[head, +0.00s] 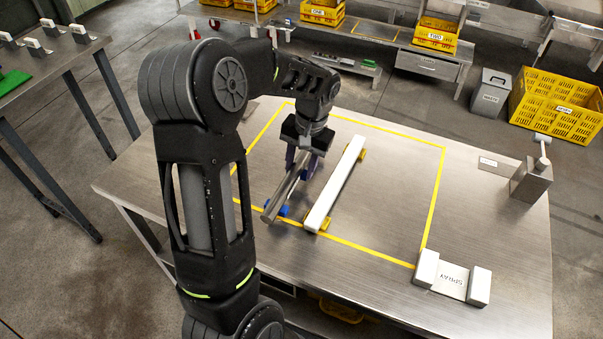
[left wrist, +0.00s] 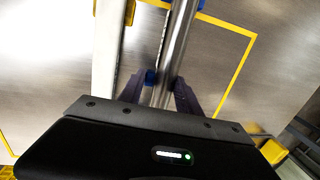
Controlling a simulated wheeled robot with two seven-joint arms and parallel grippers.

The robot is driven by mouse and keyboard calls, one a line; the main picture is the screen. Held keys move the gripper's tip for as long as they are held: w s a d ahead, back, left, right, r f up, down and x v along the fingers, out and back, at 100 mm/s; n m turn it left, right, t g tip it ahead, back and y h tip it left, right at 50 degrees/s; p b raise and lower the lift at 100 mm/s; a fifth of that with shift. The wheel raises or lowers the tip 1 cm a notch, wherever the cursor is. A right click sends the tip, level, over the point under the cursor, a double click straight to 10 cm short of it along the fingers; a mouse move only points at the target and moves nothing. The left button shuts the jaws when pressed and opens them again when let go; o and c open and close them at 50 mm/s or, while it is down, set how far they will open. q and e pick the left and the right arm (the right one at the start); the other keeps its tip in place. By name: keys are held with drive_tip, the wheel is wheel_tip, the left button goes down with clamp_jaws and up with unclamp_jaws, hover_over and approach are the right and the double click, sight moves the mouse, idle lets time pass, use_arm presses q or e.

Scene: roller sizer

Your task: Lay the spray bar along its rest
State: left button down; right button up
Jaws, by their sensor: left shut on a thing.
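My left gripper (head: 302,160) is shut on a grey metal bar (head: 285,192), which I take to be the spray bar. The bar slants toward the near edge, with blue pieces (head: 283,210) by its near end. The left wrist view shows the bar (left wrist: 175,45) between dark fingers (left wrist: 160,95), with blue pieces beside it. I cannot tell whether the bar touches the table. A grey plate marked SPRAY with white end blocks (head: 427,267), seemingly the rest, stands empty at the table's near right. My right gripper is out of view.
A long white bar (head: 336,184) on yellow supports lies just right of the held bar. Yellow tape (head: 433,205) outlines a rectangle on the metal table (head: 500,225). A grey block with a white-topped post (head: 532,180) stands at the right. The taped area's right half is clear.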

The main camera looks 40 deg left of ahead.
sight(302, 168)
use_arm(q)
drive_tip(key=shift+f+p, duration=0.3)
drive_tip(key=shift+f, duration=1.55)
drive_tip(key=c, duration=0.8)
unclamp_jaws()
drive_tip(key=shift+r, duration=0.1)
drive_tip(key=r, duration=0.4)
drive_tip(key=d+r, duration=0.1)
drive_tip(key=r, duration=0.3)
drive_tip(key=w+r+b, duration=0.1)
drive_tip(key=r, duration=0.2)
drive_tip(key=shift+d+r, duration=0.25)
drive_tip(key=shift+r, duration=0.15)
